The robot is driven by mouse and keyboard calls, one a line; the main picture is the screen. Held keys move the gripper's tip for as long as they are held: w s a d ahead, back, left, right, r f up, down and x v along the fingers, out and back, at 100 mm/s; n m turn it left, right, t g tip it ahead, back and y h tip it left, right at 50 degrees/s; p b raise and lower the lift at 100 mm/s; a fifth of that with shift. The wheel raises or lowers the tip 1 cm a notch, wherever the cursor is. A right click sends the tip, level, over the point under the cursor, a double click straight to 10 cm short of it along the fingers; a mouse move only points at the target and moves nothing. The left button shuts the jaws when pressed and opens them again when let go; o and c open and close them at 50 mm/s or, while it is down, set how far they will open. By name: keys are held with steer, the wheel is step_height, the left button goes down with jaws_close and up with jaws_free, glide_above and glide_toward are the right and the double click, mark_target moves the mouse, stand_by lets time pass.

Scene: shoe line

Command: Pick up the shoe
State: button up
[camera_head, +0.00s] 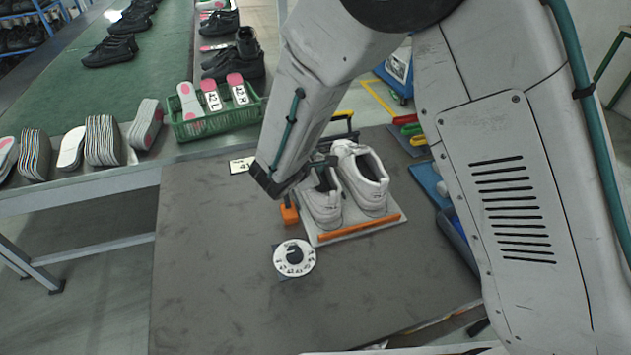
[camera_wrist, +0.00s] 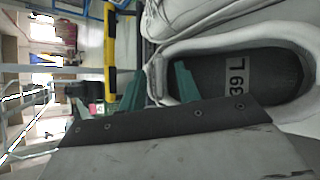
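Two white shoes stand side by side on a light board (camera_head: 335,236) with an orange front edge; they are the left shoe (camera_head: 323,204) and the right shoe (camera_head: 362,181). My forearm covers part of the left shoe in the head view. In the wrist view, a white shoe (camera_wrist: 220,42) with a dark insole marked "39 L" (camera_wrist: 240,82) fills the right side, and part of another white shoe (camera_wrist: 185,15) shows above it. My gripper (camera_wrist: 157,88) has its two green fingers apart at the shoe's near rim. Whether they touch it is unclear.
An orange block (camera_head: 289,214) stands left of the board. A white printed disc (camera_head: 303,265) lies in front on the dark table (camera_head: 215,285), whose front left is clear. A green basket (camera_head: 190,130) holds insoles. A yellow-black bar (camera_wrist: 111,45) stands near the shoes.

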jaws_close()
steer(key=shift+r, duration=0.1)
